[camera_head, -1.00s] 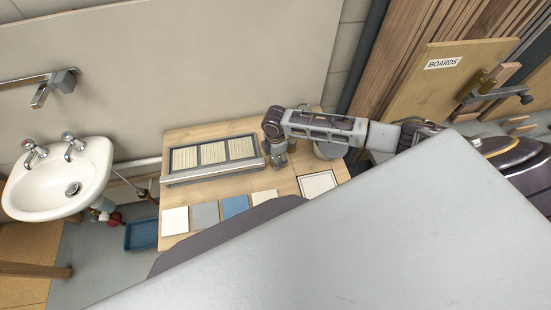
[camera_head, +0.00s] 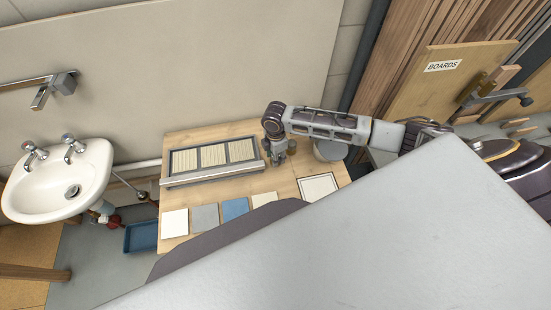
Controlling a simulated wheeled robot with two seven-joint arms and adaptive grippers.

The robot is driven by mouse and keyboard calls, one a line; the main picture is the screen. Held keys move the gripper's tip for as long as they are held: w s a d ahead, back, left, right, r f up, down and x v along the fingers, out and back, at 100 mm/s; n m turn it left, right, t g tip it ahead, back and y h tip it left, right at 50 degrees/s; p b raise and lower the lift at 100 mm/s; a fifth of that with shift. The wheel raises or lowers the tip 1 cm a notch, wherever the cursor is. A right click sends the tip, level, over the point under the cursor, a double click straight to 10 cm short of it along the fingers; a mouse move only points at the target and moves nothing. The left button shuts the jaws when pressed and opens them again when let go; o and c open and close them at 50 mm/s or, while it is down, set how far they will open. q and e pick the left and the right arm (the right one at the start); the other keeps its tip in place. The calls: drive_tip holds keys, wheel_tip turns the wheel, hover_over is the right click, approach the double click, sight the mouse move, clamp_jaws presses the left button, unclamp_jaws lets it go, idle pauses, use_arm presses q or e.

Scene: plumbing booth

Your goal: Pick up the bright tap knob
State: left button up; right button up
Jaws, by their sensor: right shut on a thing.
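My right gripper (camera_head: 279,158) points down over the back right part of the wooden table, just right of the slatted tray. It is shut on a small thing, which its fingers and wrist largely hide. I cannot make out the bright tap knob itself, so I cannot tell from its look whether the held thing is that knob. My left gripper is not in view.
The wooden table (camera_head: 290,183) holds a slatted tray (camera_head: 166,182), several flat tiles along the front, a framed white square (camera_head: 318,187) and a round grey bowl (camera_head: 328,153). A sink (camera_head: 45,185) with two taps is at left, a blue tray (camera_head: 141,237) below.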

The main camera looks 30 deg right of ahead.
wheel_tip(320, 180, up, 7)
drive_tip(key=shift+r, duration=0.15)
drive_tip(key=shift+w+r, duration=0.1)
drive_tip(key=shift+w, duration=0.05)
idle(0.6)
drive_tip(key=shift+w+r, duration=0.4)
drive_tip(key=w+d+r+m, duration=0.1)
drive_tip(key=w+d+r, duration=0.3)
drive_tip(key=w, duration=0.2)
drive_tip(key=w+d+r+m, duration=0.2)
drive_tip(key=w+d+r, duration=0.1)
drive_tip(key=w+d, duration=0.25)
drive_tip(key=w+d+f+n, duration=0.1)
drive_tip(key=d+f, duration=0.1)
drive_tip(key=d, duration=0.4)
drive_tip(key=w+d+f+n, duration=0.1)
drive_tip(key=w+d, duration=0.1)
drive_tip(key=d, duration=0.4)
drive_tip(key=shift+d+f+n, duration=0.25)
drive_tip(key=shift+f+n, duration=0.15)
